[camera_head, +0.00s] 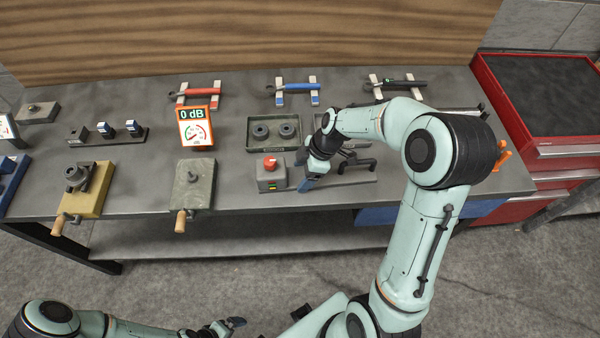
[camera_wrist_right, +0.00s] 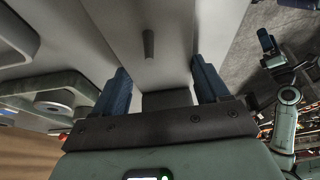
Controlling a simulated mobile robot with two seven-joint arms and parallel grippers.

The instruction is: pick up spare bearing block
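Two dark round bearing blocks, one on the left (camera_head: 260,131) and one on the right (camera_head: 287,130), sit in a green-grey tray (camera_head: 274,149) on the bench. I cannot tell which is the spare. A round block also shows at the left of the right wrist view (camera_wrist_right: 55,106). My right gripper (camera_head: 307,172) is low over the bench, right of and in front of the tray. Its blue fingers are apart in the wrist view (camera_wrist_right: 162,88), with nothing clearly held between them. My left gripper (camera_head: 232,324) is at the bottom of the head view, away from the bench; its opening is unclear.
A control box (camera_head: 271,177) with a red button stands just left of my right gripper. A dark clamp fixture (camera_head: 352,165) is at its right, partly hidden by my arm. An orange gauge (camera_head: 195,127) stands left of the tray; tools on racks lie behind.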

